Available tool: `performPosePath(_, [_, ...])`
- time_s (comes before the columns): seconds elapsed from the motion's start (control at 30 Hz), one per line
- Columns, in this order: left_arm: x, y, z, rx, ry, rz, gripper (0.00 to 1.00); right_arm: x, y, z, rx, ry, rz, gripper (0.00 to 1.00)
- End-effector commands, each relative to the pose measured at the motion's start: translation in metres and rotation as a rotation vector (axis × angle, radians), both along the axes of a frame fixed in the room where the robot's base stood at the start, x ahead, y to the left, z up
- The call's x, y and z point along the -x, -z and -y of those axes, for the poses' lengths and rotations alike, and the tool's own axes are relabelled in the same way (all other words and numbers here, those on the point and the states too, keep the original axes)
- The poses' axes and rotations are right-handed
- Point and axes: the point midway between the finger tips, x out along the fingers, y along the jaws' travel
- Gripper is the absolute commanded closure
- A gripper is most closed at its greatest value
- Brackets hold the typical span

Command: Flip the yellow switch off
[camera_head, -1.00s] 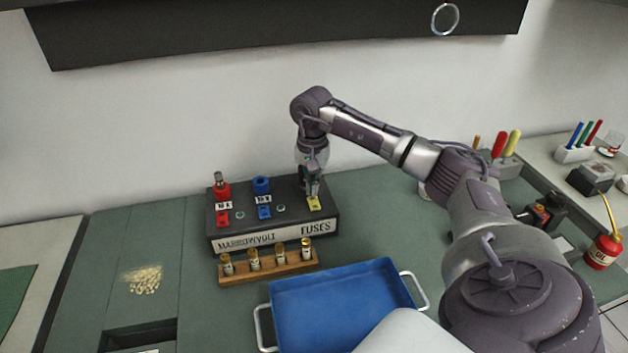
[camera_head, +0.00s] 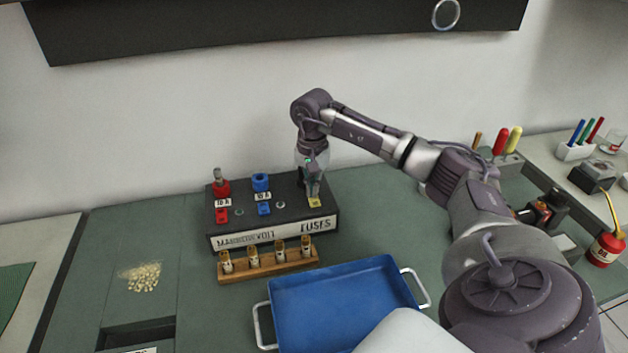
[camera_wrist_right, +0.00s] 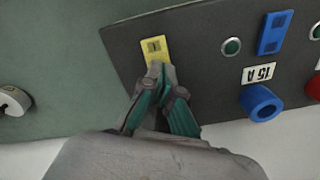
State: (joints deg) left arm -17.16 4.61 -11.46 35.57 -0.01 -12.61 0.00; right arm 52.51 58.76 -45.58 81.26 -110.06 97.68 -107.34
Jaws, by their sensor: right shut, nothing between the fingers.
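The yellow switch (camera_head: 315,202) is on the right end of the dark fuse box (camera_head: 272,222), behind its front label. It also shows in the right wrist view (camera_wrist_right: 155,48). My right gripper (camera_head: 314,193) is shut and empty, pointing down with its fingertips right at the edge of the yellow switch. In the wrist view the closed fingertips (camera_wrist_right: 158,68) overlap the switch's near end; I cannot tell whether they press on it. The gripper hides what lies behind the switch. My left gripper is not in view.
Red (camera_head: 222,215) and blue (camera_head: 264,209) switches sit left on the box, with red (camera_head: 221,188) and blue (camera_head: 261,182) fuse holders behind. A wooden rack (camera_head: 268,265) of brass fuses stands in front. A blue tray (camera_head: 345,304) lies nearer. A pale heap (camera_head: 143,277) lies left.

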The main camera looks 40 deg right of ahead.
Motion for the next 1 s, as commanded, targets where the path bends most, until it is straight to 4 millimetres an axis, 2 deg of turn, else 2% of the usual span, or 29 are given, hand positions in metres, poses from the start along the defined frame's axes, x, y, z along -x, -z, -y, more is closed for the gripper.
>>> performPosePath(0.53, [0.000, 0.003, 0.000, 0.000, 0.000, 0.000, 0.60, 0.000, 0.005, 0.000, 0.000, 0.000, -0.001, 1.00])
performPosePath(1.0, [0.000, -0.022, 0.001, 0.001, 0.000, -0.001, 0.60, 0.000, -0.032, 0.000, -0.001, 0.000, 0.001, 1.00])
